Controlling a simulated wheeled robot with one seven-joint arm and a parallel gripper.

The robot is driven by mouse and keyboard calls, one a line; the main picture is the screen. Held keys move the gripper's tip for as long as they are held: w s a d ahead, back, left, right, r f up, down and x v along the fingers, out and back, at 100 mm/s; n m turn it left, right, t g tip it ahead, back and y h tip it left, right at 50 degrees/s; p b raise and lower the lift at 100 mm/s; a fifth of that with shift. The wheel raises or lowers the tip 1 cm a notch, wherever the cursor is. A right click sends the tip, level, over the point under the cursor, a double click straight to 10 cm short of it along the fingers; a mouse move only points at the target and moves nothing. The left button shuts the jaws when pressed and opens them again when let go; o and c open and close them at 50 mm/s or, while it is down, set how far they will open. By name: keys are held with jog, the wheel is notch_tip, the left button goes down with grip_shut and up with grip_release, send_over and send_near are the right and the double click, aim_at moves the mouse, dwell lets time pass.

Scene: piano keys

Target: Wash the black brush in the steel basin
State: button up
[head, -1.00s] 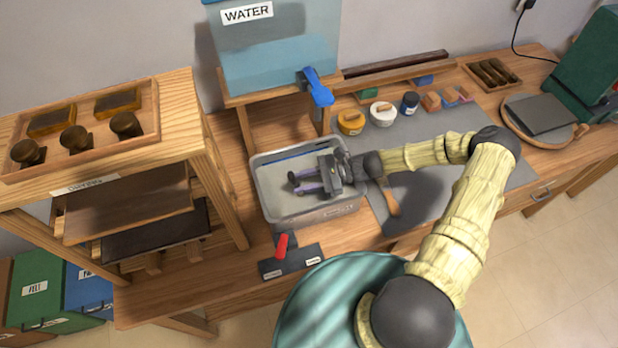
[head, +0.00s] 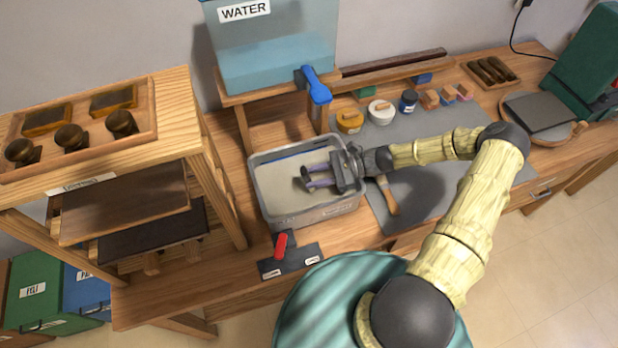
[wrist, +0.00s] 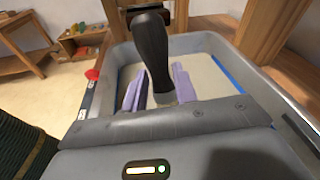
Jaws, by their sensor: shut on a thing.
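The steel basin (head: 258,188) is a grey rectangular tub on the bench, with pale cloudy liquid inside. My gripper (head: 305,177) reaches over it from the right, with its purple fingers inside the rim outline. In the wrist view the fingers are closed around the black brush (wrist: 152,50). Its dark rounded handle sticks up between them, with a greyish collar at its lower end. The bristle end is hidden behind my gripper, so I cannot tell whether it is in the liquid. In the head view the brush is small and hard to make out.
A water tank (head: 270,50) with a blue tap (head: 318,90) stands behind the basin. A red lever (head: 281,245) on a dark plate is in front. A wooden-handled tool (head: 387,195) lies right of the basin. A wooden shelf (head: 200,130) stands on the left.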

aim_at(300, 169)
jog(key=shift+a, duration=0.15)
jog(key=a, duration=0.1)
jog(key=s+a+p, duration=0.1)
jog(key=a, duration=0.1)
jog(key=shift+a, duration=0.3)
dwell(0.3)
jog(key=shift+r+p, duration=2.9)
jog(key=shift+r, duration=0.85)
jog(key=shift+s, duration=0.1)
jog(key=shift+r, duration=0.15)
